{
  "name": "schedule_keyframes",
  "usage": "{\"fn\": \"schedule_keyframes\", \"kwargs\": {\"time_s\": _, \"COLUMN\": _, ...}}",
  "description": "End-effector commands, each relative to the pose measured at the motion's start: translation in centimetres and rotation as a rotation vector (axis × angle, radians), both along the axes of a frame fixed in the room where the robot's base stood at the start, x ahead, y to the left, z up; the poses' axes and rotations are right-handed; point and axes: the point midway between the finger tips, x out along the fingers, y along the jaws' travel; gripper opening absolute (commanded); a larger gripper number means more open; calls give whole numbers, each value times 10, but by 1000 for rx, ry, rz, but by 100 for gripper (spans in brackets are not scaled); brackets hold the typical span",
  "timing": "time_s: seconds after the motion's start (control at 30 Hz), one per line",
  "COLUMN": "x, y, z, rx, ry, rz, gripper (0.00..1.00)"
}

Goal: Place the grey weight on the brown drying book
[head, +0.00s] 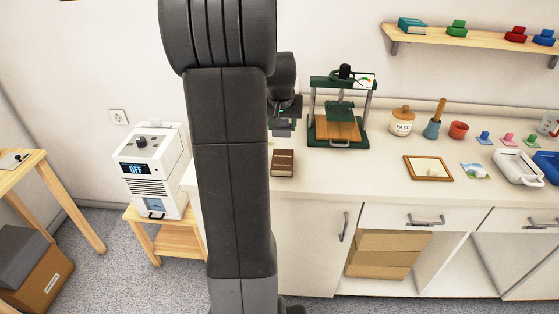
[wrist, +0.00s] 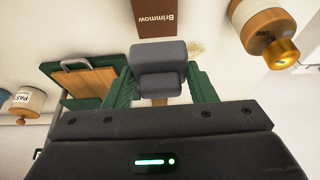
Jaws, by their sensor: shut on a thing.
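My gripper (wrist: 160,88) is shut on the grey weight (wrist: 158,53), a stepped grey block held between its green fingers in the wrist view. The brown book (wrist: 166,17), with lettering on its cover, lies on the counter just past the weight in that view, partly cut off by the top edge. In the head view the brown book (head: 283,163) lies flat near the counter's front edge, right of my arm. My gripper (head: 283,122) hangs above and behind it there, partly hidden by my arm. The weight is apart from the book.
The green press (head: 338,112) with a wooden board stands close right of the book. A paste jar (head: 402,121), a framed print (head: 428,168) and small coloured items stand farther right. A gold-topped jar (wrist: 270,38) is at the right of the wrist view.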

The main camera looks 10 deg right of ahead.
Motion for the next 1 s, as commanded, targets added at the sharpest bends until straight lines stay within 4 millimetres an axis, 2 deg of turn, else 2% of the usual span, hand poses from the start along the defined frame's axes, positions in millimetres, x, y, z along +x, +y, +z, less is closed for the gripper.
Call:
{"fn": "schedule_keyframes", "kwargs": {"time_s": 0.1, "x": -2, "y": -4, "z": -6, "rx": 0, "ry": 1, "rz": -4, "gripper": 15}}
{"fn": "schedule_keyframes", "kwargs": {"time_s": 0.3, "x": -2, "y": -4, "z": -41, "rx": 0, "ry": 4, "rz": -4, "gripper": 15}}
{"fn": "schedule_keyframes", "kwargs": {"time_s": 0.53, "x": -2, "y": -4, "z": -65, "rx": 0, "ry": 1, "rz": -4, "gripper": 15}}
{"fn": "schedule_keyframes", "kwargs": {"time_s": 0.7, "x": -2, "y": -4, "z": -89, "rx": 0, "ry": 2, "rz": -4, "gripper": 15}}
{"fn": "schedule_keyframes", "kwargs": {"time_s": 0.8, "x": -2, "y": -4, "z": -96, "rx": 0, "ry": 1, "rz": -4, "gripper": 15}}
{"fn": "schedule_keyframes", "kwargs": {"time_s": 1.0, "x": -1, "y": -4, "z": -96, "rx": 0, "ry": -1, "rz": -4, "gripper": 15}}
